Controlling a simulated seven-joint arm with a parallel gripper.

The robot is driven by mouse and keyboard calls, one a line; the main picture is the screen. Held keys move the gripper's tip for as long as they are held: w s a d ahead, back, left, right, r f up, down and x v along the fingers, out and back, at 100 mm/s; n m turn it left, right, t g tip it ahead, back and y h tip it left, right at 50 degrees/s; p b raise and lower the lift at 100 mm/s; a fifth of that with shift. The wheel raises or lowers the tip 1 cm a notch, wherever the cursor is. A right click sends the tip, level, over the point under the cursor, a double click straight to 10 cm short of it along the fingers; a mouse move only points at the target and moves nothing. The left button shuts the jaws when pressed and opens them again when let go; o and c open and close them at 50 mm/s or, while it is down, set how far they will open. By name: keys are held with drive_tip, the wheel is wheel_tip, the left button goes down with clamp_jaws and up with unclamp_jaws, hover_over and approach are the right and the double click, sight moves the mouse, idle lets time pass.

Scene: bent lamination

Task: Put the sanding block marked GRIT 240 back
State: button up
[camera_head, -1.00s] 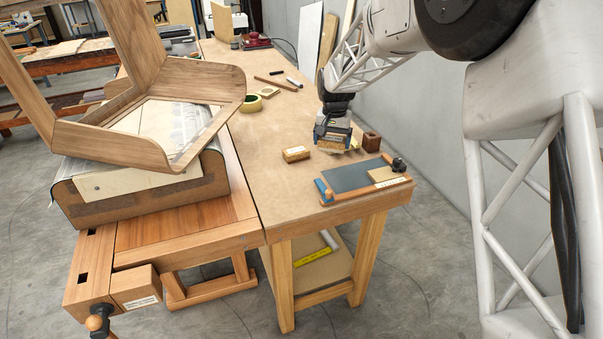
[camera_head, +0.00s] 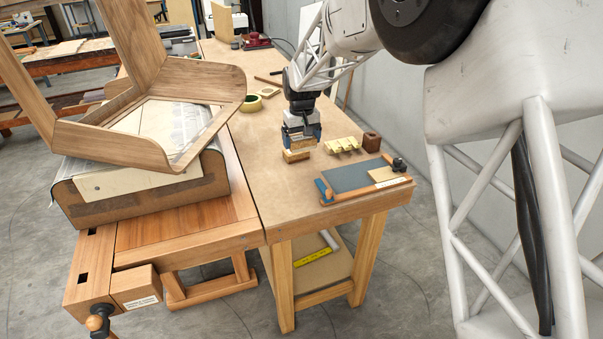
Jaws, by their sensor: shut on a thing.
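A small wooden block (camera_head: 296,157) with a tan body is on the bench top, or just above it, left of the pale yellow slotted rack. I take it for the sanding block, but no grit marking is readable. My gripper (camera_head: 300,146) points down over the block and is shut on it; the fingers hide its upper part. The pale yellow rack (camera_head: 342,145) with several raised parts stands just right of my gripper, apart from it. I cannot tell what its slots hold.
A dark sanding board (camera_head: 352,177) with a wooden frame lies at the bench's front right. A brown block (camera_head: 372,142) with a dark top stands behind it. The bench (camera_head: 262,180) is clear left of my gripper.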

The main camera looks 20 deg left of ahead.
drive_tip(key=shift+f, duration=0.1)
hover_over(302, 173)
drive_tip(key=shift+a+f, duration=0.1)
drive_tip(key=shift+f, duration=2.3)
drive_tip(key=shift+f, duration=2.55)
drive_tip(key=shift+f, duration=0.1)
drive_tip(key=o, duration=0.5)
drive_tip(key=shift+o, duration=0.2)
wheel_tip(302, 173, up, 12)
drive_tip(key=shift+r, duration=0.15)
